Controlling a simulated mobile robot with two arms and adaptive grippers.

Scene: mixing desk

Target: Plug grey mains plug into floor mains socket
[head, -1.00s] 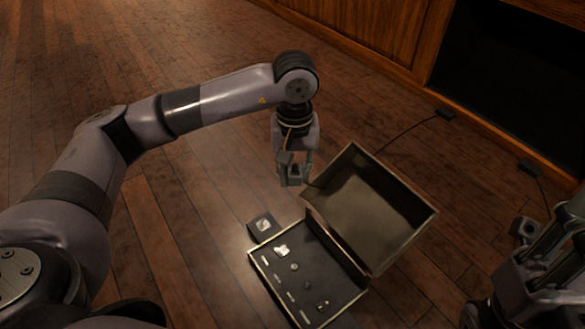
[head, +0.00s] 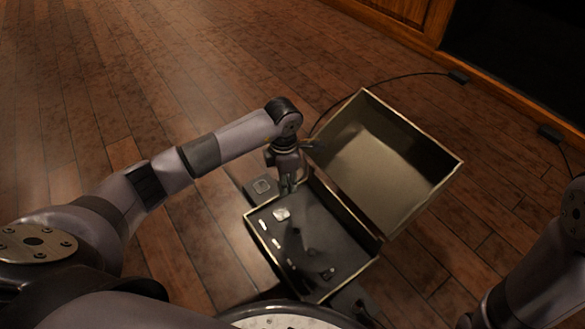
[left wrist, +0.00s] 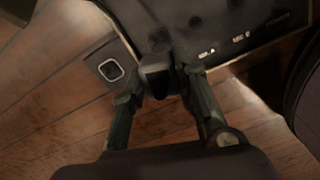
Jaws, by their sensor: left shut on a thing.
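The floor mains socket is a small dark box with a pale square outlet (head: 261,187), on the wooden floor at the left corner of the open mixing desk case. It also shows in the left wrist view (left wrist: 110,70). My left gripper (head: 287,188) points down close to the right of the socket, by the case's rim. It is shut on a dark block, the mains plug (left wrist: 155,80), seen between the fingers in the left wrist view. The plug is apart from the outlet in that picture; its height is unclear.
The case's control panel (head: 300,232) has several pale controls, and its raised lid (head: 395,160) stands right of my left gripper. Floor on the left is clear.

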